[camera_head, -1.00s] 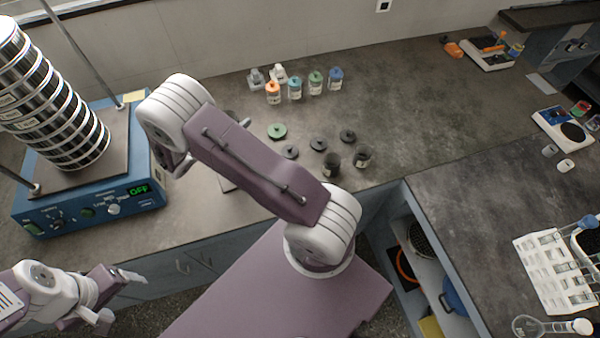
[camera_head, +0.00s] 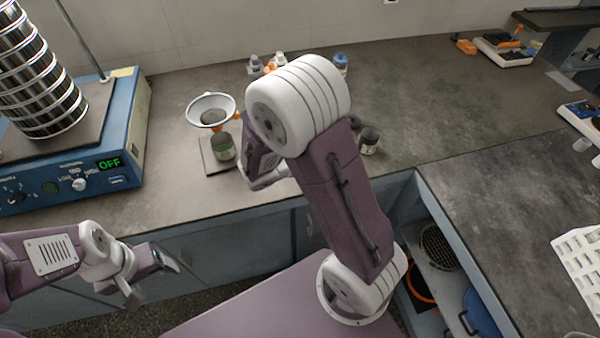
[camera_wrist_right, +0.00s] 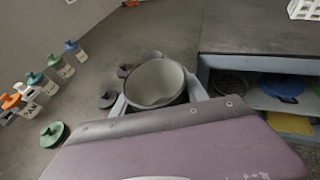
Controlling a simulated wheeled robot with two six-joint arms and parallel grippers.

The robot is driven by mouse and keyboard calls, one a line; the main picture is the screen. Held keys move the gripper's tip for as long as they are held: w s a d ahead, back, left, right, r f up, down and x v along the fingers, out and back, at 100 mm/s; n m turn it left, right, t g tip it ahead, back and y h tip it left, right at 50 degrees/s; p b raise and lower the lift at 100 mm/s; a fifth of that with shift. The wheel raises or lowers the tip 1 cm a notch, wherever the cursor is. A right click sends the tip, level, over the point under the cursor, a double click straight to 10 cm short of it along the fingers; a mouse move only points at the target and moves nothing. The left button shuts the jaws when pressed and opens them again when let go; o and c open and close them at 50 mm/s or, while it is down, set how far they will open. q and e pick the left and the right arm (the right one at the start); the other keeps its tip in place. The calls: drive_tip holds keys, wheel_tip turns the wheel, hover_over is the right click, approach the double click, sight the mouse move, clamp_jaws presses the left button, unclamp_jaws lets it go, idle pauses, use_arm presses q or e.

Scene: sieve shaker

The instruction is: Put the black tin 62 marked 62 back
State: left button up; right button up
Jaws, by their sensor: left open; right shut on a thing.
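An open-topped dark tin with a pale grey inside (camera_wrist_right: 157,82) is between the fingers of my right gripper (camera_wrist_right: 158,97) in the right wrist view. The gripper is shut on it; no number shows, so I cannot tell that it is the one marked 62. My left gripper (camera_head: 153,279) is open and empty, low at the left in front of the bench.
The blue shaker (camera_head: 125,130) stands at far left. Dark lids (camera_wrist_right: 107,99), a green lid (camera_wrist_right: 52,134) and capped bottles (camera_wrist_right: 56,65) lie or stand nearby.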

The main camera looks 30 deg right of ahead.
drive_tip(key=w+a+f, duration=0.1)
drive_tip(key=w+f, duration=0.1)
drive_tip(key=w, duration=0.1)
drive_tip(key=w+a+f, duration=0.1)
drive_tip(key=w+f, duration=0.1)
drive_tip(key=w, duration=0.2)
drive_tip(key=w+a+f, duration=0.1)
drive_tip(key=w+f, duration=0.1)
drive_tip(key=w, duration=0.1)
drive_tip(key=shift+w+a+f+b, duration=0.2)
drive_tip(key=shift+a+f+b, duration=0.15)
drive_tip(key=shift+b, duration=0.05)
drive_tip(key=shift+w+a+f, duration=0.1)
drive_tip(key=shift+w+f, duration=0.05)
drive_tip(key=shift+w, duration=0.15)
drive_tip(key=shift+f+b, duration=0.3)
drive_tip(key=shift+f, duration=1.7)
drive_tip(key=shift+f, duration=0.2)
drive_tip(key=o, duration=1.4)
